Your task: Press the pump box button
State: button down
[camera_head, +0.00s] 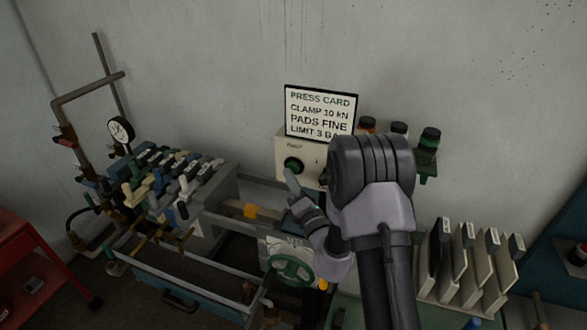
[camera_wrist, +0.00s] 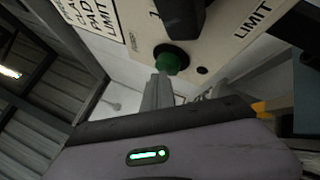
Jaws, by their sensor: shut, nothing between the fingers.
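The pump box (camera_head: 286,148) is a cream box on the wall side, below the press card, with a round green button (camera_head: 293,165) on its face. In the wrist view the green button (camera_wrist: 172,60) sticks out of the cream panel (camera_wrist: 228,40). My gripper (camera_head: 290,173) is shut and empty, its fingertips just below and in front of the button. In the wrist view the fingertips (camera_wrist: 163,76) overlap the button's lower edge; I cannot tell whether they touch it. My wrist hides the box's right side in the head view.
The press card (camera_head: 320,112) stands above the box. A black knob (camera_wrist: 184,14) sits on the panel beside the button. A valve bank (camera_head: 160,185) is at left, a green handwheel (camera_head: 292,268) below, upright plates (camera_head: 465,265) at right.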

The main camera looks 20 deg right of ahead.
jog(key=s+a+b, duration=0.2)
jog(key=s+a, duration=0.2)
jog(key=s, duration=0.2)
jog(key=shift+a+b, duration=0.2)
jog(key=shift+b, duration=0.15)
